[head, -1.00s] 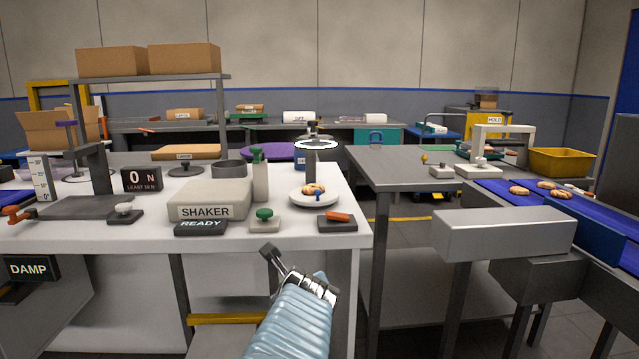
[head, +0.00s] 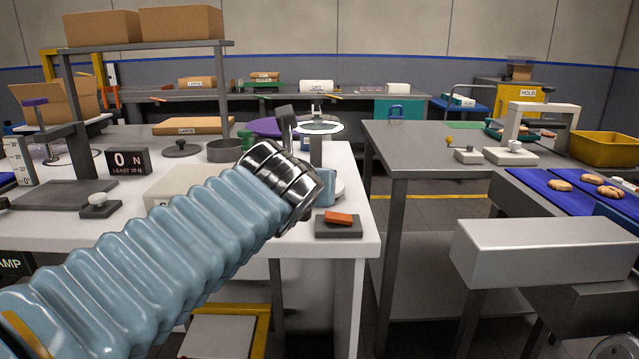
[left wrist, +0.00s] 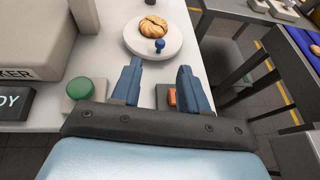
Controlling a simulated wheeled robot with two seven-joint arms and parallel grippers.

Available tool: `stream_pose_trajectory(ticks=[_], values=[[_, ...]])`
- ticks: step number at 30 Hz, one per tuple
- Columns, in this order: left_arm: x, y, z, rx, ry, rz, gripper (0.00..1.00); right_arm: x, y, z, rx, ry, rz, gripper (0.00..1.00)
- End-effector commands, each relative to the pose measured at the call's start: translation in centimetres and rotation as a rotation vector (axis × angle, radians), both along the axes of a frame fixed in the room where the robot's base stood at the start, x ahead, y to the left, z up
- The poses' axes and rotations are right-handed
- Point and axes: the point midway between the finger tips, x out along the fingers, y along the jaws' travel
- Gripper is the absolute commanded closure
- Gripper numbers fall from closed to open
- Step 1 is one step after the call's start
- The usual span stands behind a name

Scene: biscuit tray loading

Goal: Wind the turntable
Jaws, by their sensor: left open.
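The turntable is a small round white plate (left wrist: 174,38) with a biscuit (left wrist: 152,25) on it and a blue knob (left wrist: 160,45) near its front edge. In the head view the gripper (head: 324,188) is over the front right of the white table. My right gripper is not in view.
A dark block with an orange lever (head: 338,217) sits at the table's front right corner; part of the lever (left wrist: 172,97) shows between my fingers. A green button (left wrist: 79,88) and the shaker (left wrist: 40,40) are to the left. A magnifier ring (head: 319,127) stands behind.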

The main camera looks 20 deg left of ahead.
Motion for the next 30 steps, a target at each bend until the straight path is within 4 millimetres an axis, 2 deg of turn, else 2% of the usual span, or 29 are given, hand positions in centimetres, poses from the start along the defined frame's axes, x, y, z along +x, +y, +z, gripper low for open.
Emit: stream_pose_trajectory(ticks=[7, 15, 22, 30], values=[[4.3, 0.8, -2.0, -0.009, -0.003, 0.002, 0.56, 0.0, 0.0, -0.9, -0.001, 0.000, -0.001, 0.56], [7.0, 1.1, -2.7, -0.002, -0.006, 0.004, 0.56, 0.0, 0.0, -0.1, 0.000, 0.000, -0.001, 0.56], [8.6, 1.3, -3.4, -0.001, -0.005, 0.003, 0.56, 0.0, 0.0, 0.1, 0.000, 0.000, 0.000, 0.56], [9.0, 1.2, -3.6, -0.003, -0.006, -0.001, 0.56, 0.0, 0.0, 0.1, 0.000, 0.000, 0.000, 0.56]])
